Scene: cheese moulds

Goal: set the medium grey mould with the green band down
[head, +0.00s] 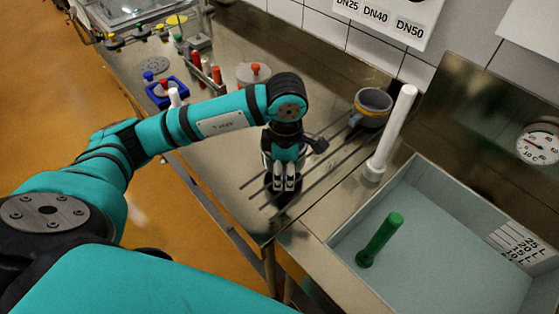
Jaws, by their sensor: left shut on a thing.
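My left gripper (284,184) points down over the slotted part of the steel worktop, beside the dark drain slots. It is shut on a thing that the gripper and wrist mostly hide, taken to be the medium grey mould. I cannot make out a green band on it, nor whether its underside touches the worktop. My right gripper is not in view.
A grey-blue mould with a yellow band (374,103) stands right of the gripper, near the wall. A white upright tube (391,132) stands beside the basin (455,252), which holds a green rod (379,240). A blue rack (167,95) lies left.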

